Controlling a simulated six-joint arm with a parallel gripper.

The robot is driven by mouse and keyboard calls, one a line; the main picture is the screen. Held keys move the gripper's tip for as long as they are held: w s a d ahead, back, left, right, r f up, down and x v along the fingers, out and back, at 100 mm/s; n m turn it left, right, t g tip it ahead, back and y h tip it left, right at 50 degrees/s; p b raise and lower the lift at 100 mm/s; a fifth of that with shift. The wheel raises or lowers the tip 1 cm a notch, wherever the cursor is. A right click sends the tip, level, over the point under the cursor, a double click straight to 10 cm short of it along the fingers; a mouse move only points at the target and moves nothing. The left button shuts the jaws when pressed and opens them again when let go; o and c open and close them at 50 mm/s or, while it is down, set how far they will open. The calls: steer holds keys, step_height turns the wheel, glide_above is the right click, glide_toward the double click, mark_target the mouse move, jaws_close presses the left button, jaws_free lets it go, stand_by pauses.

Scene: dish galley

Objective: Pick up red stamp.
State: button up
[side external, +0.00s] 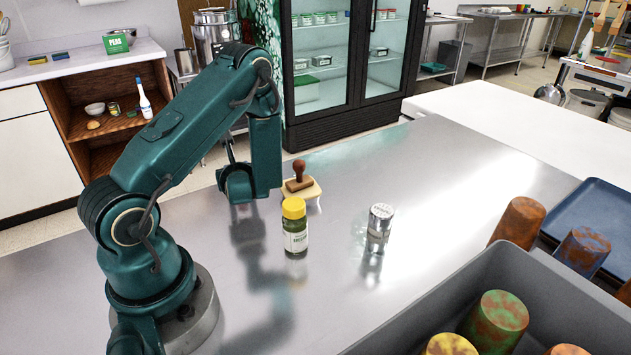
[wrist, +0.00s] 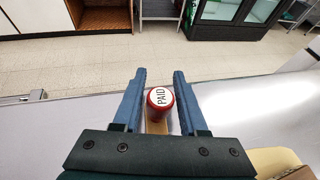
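The red stamp (wrist: 160,97) shows in the wrist view, with a round red knob, a white top marked PAID and a tan base partly visible below. My gripper (wrist: 159,73) is open, with one blue finger on each side of the knob and a gap on both sides. In the side view my gripper (side external: 240,186) points down low over the far edge of the steel counter. I cannot make out the red stamp there; the gripper probably hides it. A second stamp with a brown handle (side external: 299,172) stands on a cream block just right of the gripper.
A jar with a yellow lid (side external: 294,226) and a metal shaker (side external: 379,228) stand nearby on the counter (side external: 440,180). A grey bin (side external: 545,290) with several rusty-looking cups fills the front right, beside a blue tray (side external: 597,205).

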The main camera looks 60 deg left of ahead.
jaws_close()
steer(key=shift+r, duration=0.1)
